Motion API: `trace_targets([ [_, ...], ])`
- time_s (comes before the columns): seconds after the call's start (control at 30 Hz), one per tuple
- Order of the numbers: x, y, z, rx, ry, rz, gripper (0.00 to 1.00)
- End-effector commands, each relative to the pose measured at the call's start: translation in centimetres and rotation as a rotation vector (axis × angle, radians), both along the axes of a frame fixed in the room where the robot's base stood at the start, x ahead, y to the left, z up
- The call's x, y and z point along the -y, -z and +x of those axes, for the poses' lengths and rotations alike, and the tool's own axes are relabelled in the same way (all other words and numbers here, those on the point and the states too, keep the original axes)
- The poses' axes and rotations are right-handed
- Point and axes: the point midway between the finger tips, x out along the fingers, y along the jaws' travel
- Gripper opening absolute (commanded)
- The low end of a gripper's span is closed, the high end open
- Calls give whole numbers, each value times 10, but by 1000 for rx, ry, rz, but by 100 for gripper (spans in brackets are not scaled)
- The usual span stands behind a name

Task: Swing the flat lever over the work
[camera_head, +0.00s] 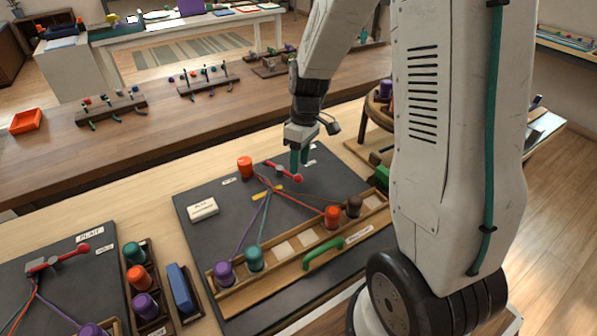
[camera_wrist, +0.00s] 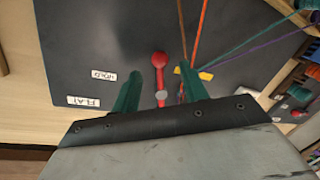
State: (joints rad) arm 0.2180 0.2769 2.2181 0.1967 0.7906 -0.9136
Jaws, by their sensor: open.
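The flat lever, a red bar with a round knob (camera_head: 298,178), lies on the dark board (camera_head: 205,260) in the head view. In the wrist view the lever (camera_wrist: 159,72) shows between my two green fingers, knob toward the top. My gripper (camera_head: 299,167) is open above it; I cannot tell how high the fingertips are. The work, several coloured cords, meets near a small yellow piece (camera_head: 264,194), which also shows in the wrist view (camera_wrist: 205,76). Labels reading HOLD (camera_wrist: 103,76) and FLAT (camera_wrist: 84,101) lie left of the lever in the wrist view.
A wooden rack with purple (camera_head: 224,273), green, orange and brown bobbins and a green handle (camera_head: 323,254) lines the board's near side. A white block (camera_head: 202,209) lies at left. A second board (camera_head: 60,300) is farther left.

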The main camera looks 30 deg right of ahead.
Motion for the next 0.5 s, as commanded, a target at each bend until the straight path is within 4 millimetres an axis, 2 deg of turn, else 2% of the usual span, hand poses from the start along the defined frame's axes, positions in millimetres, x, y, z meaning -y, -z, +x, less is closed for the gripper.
trace_targets([
  [0.03, -2, 10, -2, -4, -1, 1, 44],
  [0.2, -5, 30, -3, -2, 0, 0, 44],
  [0.5, -7, 40, -4, 0, 1, 0, 44],
])
